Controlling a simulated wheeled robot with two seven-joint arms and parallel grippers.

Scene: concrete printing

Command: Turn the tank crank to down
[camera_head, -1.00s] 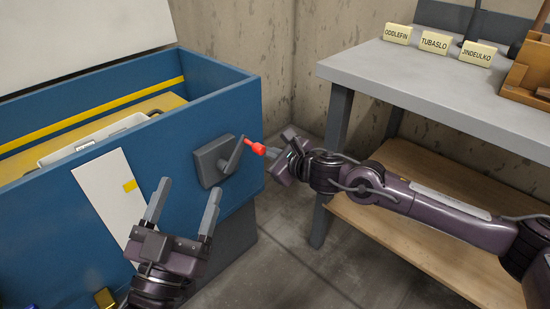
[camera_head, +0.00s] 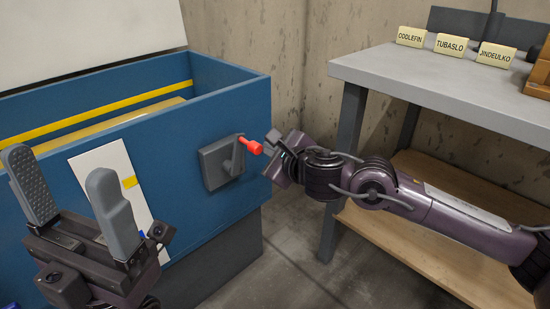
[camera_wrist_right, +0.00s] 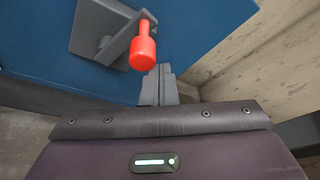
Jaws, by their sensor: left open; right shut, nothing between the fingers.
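The crank is on the blue tank's (camera_head: 236,105) front wall. It has a grey mounting plate (camera_head: 214,168), a grey lever (camera_head: 237,157) pointing upward and a red knob (camera_head: 251,147) sticking outward. My right gripper (camera_head: 271,141) is just right of the knob, its fingertips partly hidden in the head view. In the right wrist view its fingers (camera_wrist_right: 157,85) are shut and empty, close below the red knob (camera_wrist_right: 143,46); I cannot tell whether they touch it. My left gripper (camera_head: 62,185) is open and empty in front of the tank, left of the crank.
A white panel (camera_head: 100,175) with a yellow mark is on the tank front. A grey table (camera_head: 430,85) with labels ODDLEFIN (camera_head: 411,37), TUBASLO (camera_head: 450,44) and JINDEULKO (camera_head: 496,55) stands right, above a wooden shelf (camera_head: 400,235). Bare floor lies between tank and table.

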